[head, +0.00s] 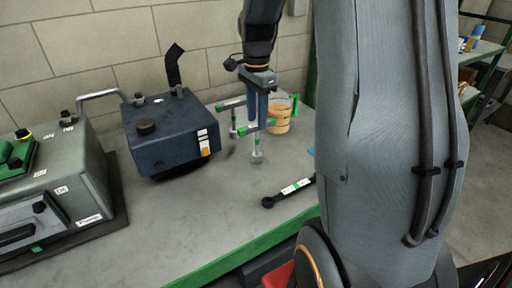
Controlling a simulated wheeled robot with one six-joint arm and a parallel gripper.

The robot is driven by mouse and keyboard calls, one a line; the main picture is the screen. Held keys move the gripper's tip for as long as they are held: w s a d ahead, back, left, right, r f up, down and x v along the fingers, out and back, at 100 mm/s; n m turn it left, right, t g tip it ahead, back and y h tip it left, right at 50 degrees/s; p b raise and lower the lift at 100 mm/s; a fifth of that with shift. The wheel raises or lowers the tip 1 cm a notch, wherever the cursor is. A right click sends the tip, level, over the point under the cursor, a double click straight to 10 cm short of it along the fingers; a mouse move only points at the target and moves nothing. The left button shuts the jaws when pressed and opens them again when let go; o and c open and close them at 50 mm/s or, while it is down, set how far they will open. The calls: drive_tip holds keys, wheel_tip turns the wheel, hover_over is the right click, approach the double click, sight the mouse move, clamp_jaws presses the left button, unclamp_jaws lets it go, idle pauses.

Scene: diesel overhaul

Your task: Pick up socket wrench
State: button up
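A dark tool with a round head and a white and green label (290,190) lies on the grey bench top; its right end is hidden behind my arm. It looks like a ratchet-type wrench. Two upright T-handled tools with green marks stand on the bench, one at the back left (232,105) and one nearer (258,150). I cannot tell which of these is the socket wrench. My gripper (257,127) points down, its fingertips at the crossbar of the nearer T-handled tool. Whether the fingers touch or hold the bar is too small to tell.
A dark blue tank (172,138) with a bent pipe stands left of the T-handled tools. A grey machine (60,190) is at the far left. An amber container (279,118) stands behind my gripper. The bench's green front edge (240,246) borders clear surface.

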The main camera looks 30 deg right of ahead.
drive_tip(key=shift+w+f, duration=0.15)
drive_tip(key=shift+f, duration=0.25)
drive_tip(key=p, duration=0.3)
hover_over(257, 154)
drive_tip(key=shift+w+d+f, duration=0.1)
drive_tip(key=shift+w+f, duration=0.05)
drive_tip(key=shift+f, duration=1.75)
drive_tip(key=shift+w+d+f, duration=0.1)
drive_tip(key=shift+w+f, duration=0.05)
drive_tip(key=shift+f, duration=1.75)
clamp_jaws()
